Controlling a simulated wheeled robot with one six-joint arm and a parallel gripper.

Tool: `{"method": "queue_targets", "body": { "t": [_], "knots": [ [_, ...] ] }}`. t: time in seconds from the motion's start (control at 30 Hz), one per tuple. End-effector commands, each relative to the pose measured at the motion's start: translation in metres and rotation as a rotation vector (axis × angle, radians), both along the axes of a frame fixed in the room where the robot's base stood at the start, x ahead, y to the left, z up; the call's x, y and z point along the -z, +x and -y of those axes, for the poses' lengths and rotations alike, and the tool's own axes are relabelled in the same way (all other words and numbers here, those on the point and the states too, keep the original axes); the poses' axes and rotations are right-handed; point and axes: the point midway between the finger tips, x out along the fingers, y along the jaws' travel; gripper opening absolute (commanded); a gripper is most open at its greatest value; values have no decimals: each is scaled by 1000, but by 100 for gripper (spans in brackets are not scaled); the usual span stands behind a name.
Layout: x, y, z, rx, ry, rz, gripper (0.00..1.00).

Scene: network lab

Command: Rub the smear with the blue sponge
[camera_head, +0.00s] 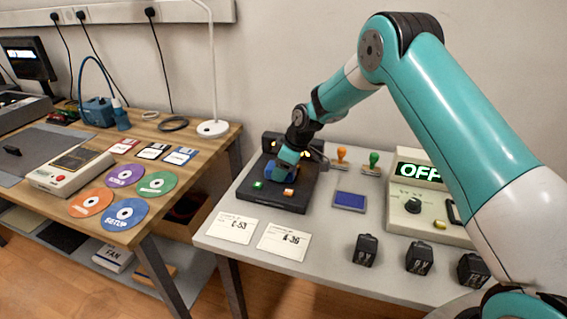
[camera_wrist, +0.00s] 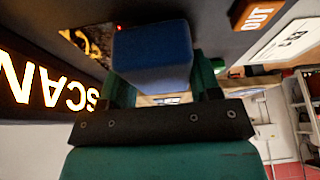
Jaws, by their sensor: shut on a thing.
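My gripper (camera_head: 290,158) is shut on the blue sponge (camera_head: 285,173), over the black scanner unit (camera_head: 281,198) on the right-hand table. In the wrist view the sponge (camera_wrist: 153,55) sits between the two green fingers of my gripper (camera_wrist: 158,85). A yellow-brown mottled patch, which looks like the smear (camera_wrist: 92,40), shows on the dark surface just left of the sponge. Part of it may be hidden by the sponge. I cannot tell whether the sponge touches the surface. In the head view the gripper hides the patch.
A lit SCAN sign (camera_wrist: 40,88) stands close beside the gripper. Two stamps (camera_head: 342,156), a blue ink pad (camera_head: 350,201) and an OFF control box (camera_head: 420,205) stand to the right. White cards (camera_head: 285,241) and black adapters (camera_head: 366,249) lie in front.

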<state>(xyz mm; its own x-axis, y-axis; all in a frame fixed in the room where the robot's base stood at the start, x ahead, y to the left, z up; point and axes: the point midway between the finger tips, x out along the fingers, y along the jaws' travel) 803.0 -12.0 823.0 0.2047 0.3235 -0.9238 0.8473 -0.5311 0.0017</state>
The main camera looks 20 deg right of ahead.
Motion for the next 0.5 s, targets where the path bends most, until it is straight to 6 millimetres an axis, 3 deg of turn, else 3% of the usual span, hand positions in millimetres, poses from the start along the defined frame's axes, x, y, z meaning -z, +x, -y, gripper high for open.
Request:
{"method": "queue_targets", "body": {
  "t": [0.2,0.5],
  "knots": [
    [1,-12,-9,0,0,0,39],
    [5,-6,-15,0,0,-1,39]
  ]
}}
